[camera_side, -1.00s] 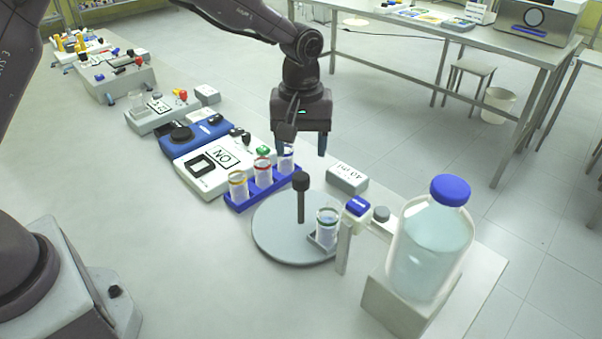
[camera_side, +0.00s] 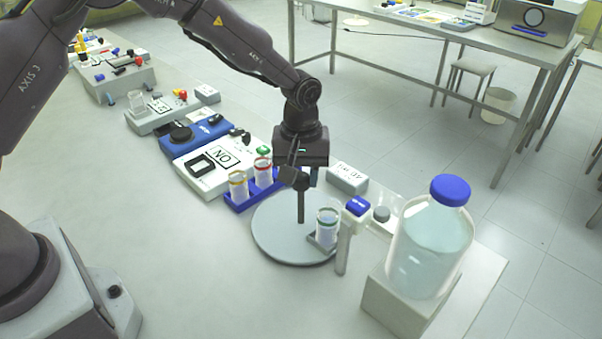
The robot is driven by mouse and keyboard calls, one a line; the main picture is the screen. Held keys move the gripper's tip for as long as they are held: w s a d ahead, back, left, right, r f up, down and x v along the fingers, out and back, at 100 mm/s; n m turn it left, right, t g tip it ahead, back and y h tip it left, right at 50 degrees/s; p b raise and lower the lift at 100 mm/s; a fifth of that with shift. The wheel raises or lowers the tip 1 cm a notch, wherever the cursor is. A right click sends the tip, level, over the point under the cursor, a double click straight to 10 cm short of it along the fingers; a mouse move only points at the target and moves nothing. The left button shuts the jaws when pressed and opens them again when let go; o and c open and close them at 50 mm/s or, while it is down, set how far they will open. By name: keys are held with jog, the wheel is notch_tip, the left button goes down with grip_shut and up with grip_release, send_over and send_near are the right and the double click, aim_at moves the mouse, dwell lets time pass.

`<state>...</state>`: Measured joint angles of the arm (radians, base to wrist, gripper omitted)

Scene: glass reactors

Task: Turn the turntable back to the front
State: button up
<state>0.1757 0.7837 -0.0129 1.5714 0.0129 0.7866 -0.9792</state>
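The turntable (camera_side: 272,236) is a round grey disc on the bench with a dark upright post (camera_side: 301,206) with a knob at its middle. A glass vessel with a green band (camera_side: 327,228) stands in a holder on the disc's right edge, next to the dispenser post. My gripper (camera_side: 300,178) points down at the top of the turntable's post. Its fingers are around or right beside the knob; I cannot tell whether they touch it or how far apart they are.
A blue rack (camera_side: 240,202) with banded vessels stands just left of the turntable. A dispenser (camera_side: 357,206) and a large blue-capped bottle (camera_side: 432,245) stand to the right. A grey labelled box (camera_side: 347,179) sits behind. The bench in front of the turntable is clear.

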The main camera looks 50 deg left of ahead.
grip_shut()
jog(key=shift+n, duration=4.5)
jog(key=shift+r+n, duration=0.1)
jog(key=shift+n, duration=4.5)
jog(key=o, duration=1)
grip_release()
